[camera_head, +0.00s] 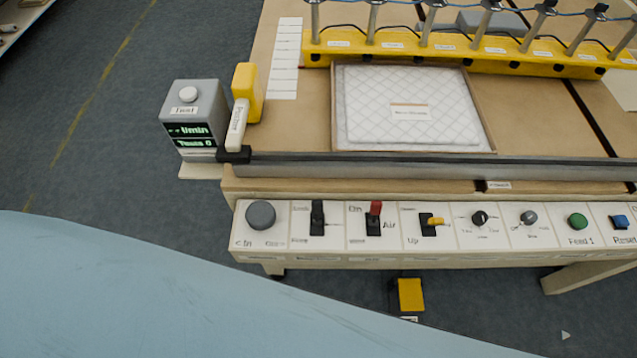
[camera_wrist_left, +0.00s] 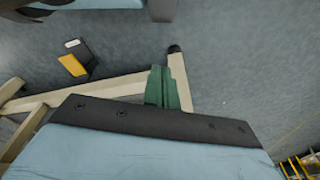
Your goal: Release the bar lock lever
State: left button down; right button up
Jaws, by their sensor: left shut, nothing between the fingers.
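The bar lock lever (camera_head: 238,122) stands at the left end of the long grey bar (camera_head: 430,170). It has a white labelled arm and a yellow grip (camera_head: 248,92) at its top, and its foot sits in a dark bracket (camera_head: 234,155). The lever points up and away, leaning slightly right. My left gripper (camera_wrist_left: 166,75) shows only in the left wrist view, its green fingers together and empty. It is over the floor near the table's pale legs, and no lever shows in that view. My right gripper is in neither view.
A grey box with a display (camera_head: 195,115) stands just left of the lever. A control panel (camera_head: 343,245) with knobs and switches runs along the front. A quilted pad (camera_head: 400,105) lies behind the bar. A yellow pedal (camera_head: 411,294) is on the floor.

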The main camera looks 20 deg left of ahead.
pick_arm(q)
jog(key=w+d+r+p, duration=0.1)
jog(key=w+r, duration=0.3)
jog(key=r, duration=0.3)
jog(key=w+r+p, duration=0.1)
jog(key=w+r, duration=0.2)
jog(key=r, duration=0.3)
notch_tip(320, 180, up, 25)
jog(key=n+g+h+p, duration=0.1)
jog(key=n+p, duration=0.3)
send_over(317, 213)
jog(key=w+d, duration=0.1)
jog(key=shift+f, duration=0.15)
jog(key=shift+w+a+r+n+g+y, duration=0.2)
jog(key=shift+w+a+r+n+y, duration=0.1)
jog(key=shift+w+a+r+n, duration=0.25)
jog(key=shift+w+a+r+n+g+y, duration=0.25)
jog(key=shift+w+a+r+y, duration=0.1)
jog(key=shift+w+r, duration=0.3)
notch_tip(317, 213, down, 10)
jog(key=shift+f+b, duration=0.1)
jog(key=shift+b, duration=0.3)
